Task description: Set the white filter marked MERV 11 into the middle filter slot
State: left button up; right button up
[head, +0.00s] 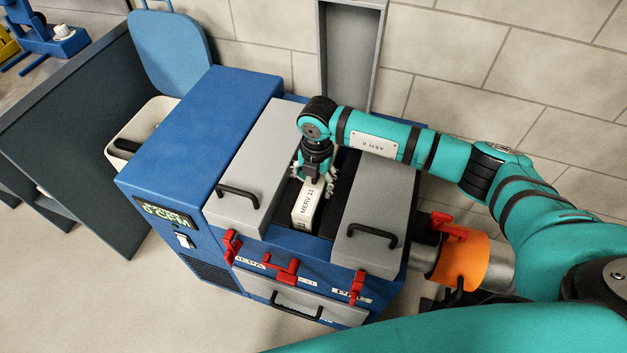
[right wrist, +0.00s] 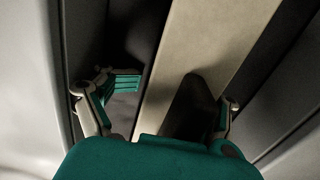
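The white filter (head: 303,215) marked MERV 11 is in the open middle slot (head: 337,206) of the blue duct unit, between two grey lids; its labelled top and near end show. How deep it sits I cannot tell. My right gripper (head: 315,181) points down over the filter's far part. In the right wrist view the right gripper's fingers (right wrist: 172,98) are spread on either side of the pale filter (right wrist: 222,40), with a dark gap beside the left finger. My left gripper is not in view.
Grey lids with black handles flank the slot, one on the left (head: 257,165) and one on the right (head: 379,212). Red latches (head: 283,268) line the front. An orange collar (head: 463,262) is at the right. A white bin (head: 140,135) stands behind at left.

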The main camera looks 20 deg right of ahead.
jog(key=shift+o, duration=0.6)
jog(key=f, duration=0.1)
jog(key=s+d, duration=0.1)
jog(key=f, duration=0.1)
jog(key=shift+s+d+f+g, duration=0.25)
jog(key=shift+s+f+g, duration=0.05)
jog(key=shift+s+f, duration=0.05)
jog(key=r, duration=0.2)
jog(key=w+r, duration=0.1)
jog(key=r, duration=0.3)
jog(key=shift+w+a+r, duration=0.15)
jog(key=shift+w, duration=0.25)
jog(key=r, duration=0.4)
jog(key=s+r, duration=0.1)
jog(key=r, duration=0.2)
jog(key=shift+a, duration=0.25)
jog(key=shift+w+a+r, duration=0.15)
jog(key=shift+w+r, duration=0.1)
jog(key=shift+r, duration=0.1)
jog(key=shift+s+r+p, duration=0.1)
jog(key=shift+r+p, duration=0.3)
jog(key=shift+r, duration=0.25)
jog(key=shift+a+r+p, duration=0.1)
jog(key=shift+r+p, duration=1.25)
jog(key=shift+r, duration=0.9)
jog(key=shift+f, duration=0.15)
